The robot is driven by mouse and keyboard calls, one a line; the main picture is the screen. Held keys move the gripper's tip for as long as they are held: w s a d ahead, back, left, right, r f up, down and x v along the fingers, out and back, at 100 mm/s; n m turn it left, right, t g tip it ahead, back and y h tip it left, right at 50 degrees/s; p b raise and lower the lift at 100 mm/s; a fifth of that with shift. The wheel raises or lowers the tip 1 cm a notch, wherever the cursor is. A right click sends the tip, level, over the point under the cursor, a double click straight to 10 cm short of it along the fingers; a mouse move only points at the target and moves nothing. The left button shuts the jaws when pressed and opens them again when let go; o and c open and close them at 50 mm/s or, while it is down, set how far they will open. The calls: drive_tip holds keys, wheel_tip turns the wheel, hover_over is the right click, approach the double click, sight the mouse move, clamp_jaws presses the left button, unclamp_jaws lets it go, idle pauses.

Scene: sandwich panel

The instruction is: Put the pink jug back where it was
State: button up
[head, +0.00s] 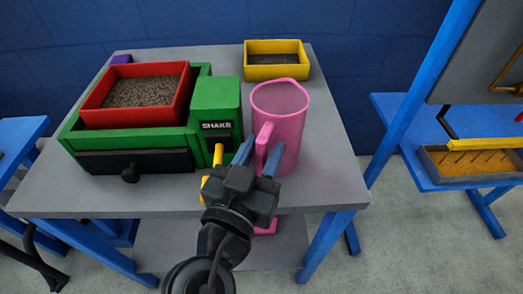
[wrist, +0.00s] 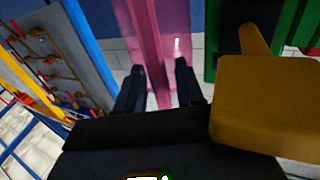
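The pink jug (head: 285,115) stands upright at the right of the grey table, its handle (head: 263,145) facing me. My gripper (head: 259,155) reaches in from the front at the handle, with one finger on either side of it. In the wrist view the pink handle (wrist: 157,60) runs between the two dark fingers of my gripper (wrist: 160,85). The fingers are apart, with narrow gaps seeming to show beside the handle. The jug's base is partly hidden by my gripper.
A green shaker machine (head: 215,105) with a red tray (head: 180,85) of dark grains stands close left of the jug. A yellow part (head: 218,155) sits beside my gripper. A yellow tray (head: 275,70) is behind the jug. Bare table (head: 330,165) lies to the right.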

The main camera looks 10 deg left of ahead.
drive_tip(key=shift+o, duration=0.7)
drive_tip(key=shift+r+p, duration=0.45)
drive_tip(key=shift+p, duration=0.15)
drive_tip(key=s+a+b, duration=0.1)
drive_tip(key=s+b, duration=0.1)
drive_tip(key=s, duration=1)
drive_tip(key=shift+a+f, duration=0.15)
drive_tip(key=shift+f, duration=0.05)
